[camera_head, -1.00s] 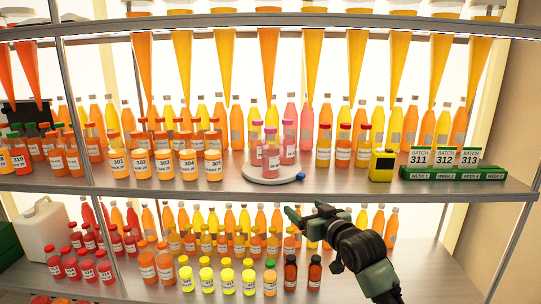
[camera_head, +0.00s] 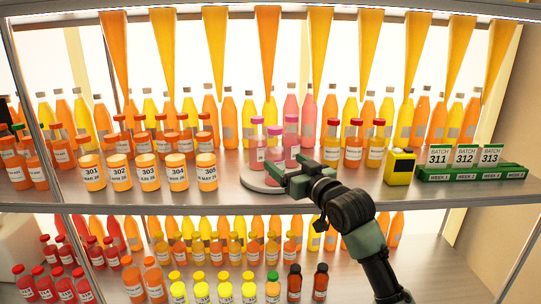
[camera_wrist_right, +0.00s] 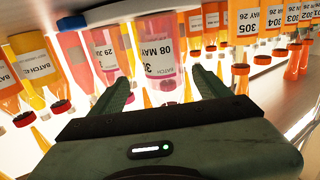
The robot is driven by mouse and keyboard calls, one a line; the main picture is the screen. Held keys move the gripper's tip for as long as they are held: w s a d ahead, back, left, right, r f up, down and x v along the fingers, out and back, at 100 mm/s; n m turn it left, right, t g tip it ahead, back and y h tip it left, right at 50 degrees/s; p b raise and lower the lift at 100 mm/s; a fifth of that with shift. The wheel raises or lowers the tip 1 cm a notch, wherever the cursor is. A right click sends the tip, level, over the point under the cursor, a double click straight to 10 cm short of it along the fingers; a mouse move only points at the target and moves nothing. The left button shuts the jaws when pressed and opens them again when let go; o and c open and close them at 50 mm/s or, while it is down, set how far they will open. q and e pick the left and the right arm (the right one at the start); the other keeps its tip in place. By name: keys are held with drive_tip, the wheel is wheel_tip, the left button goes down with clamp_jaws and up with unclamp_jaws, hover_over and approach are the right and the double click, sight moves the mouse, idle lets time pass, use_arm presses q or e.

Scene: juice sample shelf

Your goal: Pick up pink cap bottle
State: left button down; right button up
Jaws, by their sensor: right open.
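Several pink cap bottles with pink juice stand on a round white disc (camera_head: 250,183) on the middle shelf. One pink cap bottle (camera_head: 257,155) is at the left of the group, with another (camera_head: 291,150) at the right. My right gripper (camera_head: 270,178) is open and level with the disc, in front of the bottles, partly hiding them. In the right wrist view, which appears upside down, a labelled pink bottle (camera_wrist_right: 160,55) lies ahead between the open fingers (camera_wrist_right: 160,92). Contact cannot be told. My left gripper is not in view.
Orange bottles numbered 301 to 305 (camera_head: 147,174) stand left of the disc. Red-capped bottles (camera_head: 354,150) and a yellow device (camera_head: 398,167) stand to the right. A blue knob (camera_wrist_right: 71,22) is beside the disc. The lower shelf (camera_head: 420,275) has bare room at right.

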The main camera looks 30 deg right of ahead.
sight(280, 159)
drive_tip(key=shift+w+a+r+p, duration=0.1)
drive_tip(key=shift+w+r+p, duration=0.2)
drive_tip(key=shift+w+p, duration=0.3)
drive_tip(key=shift+w+a+r+p, duration=0.1)
drive_tip(key=shift+w+r+p, duration=0.2)
drive_tip(key=shift+w+p, duration=0.3)
drive_tip(key=w, duration=0.2)
drive_tip(key=shift+w+d+f, duration=0.1)
drive_tip(key=shift+w+f, duration=0.2)
drive_tip(key=shift+w, duration=0.05)
drive_tip(key=shift+w+f, duration=0.15)
drive_tip(key=shift+w, duration=0.15)
drive_tip(key=shift+s, duration=0.1)
drive_tip(key=c, duration=1.7)
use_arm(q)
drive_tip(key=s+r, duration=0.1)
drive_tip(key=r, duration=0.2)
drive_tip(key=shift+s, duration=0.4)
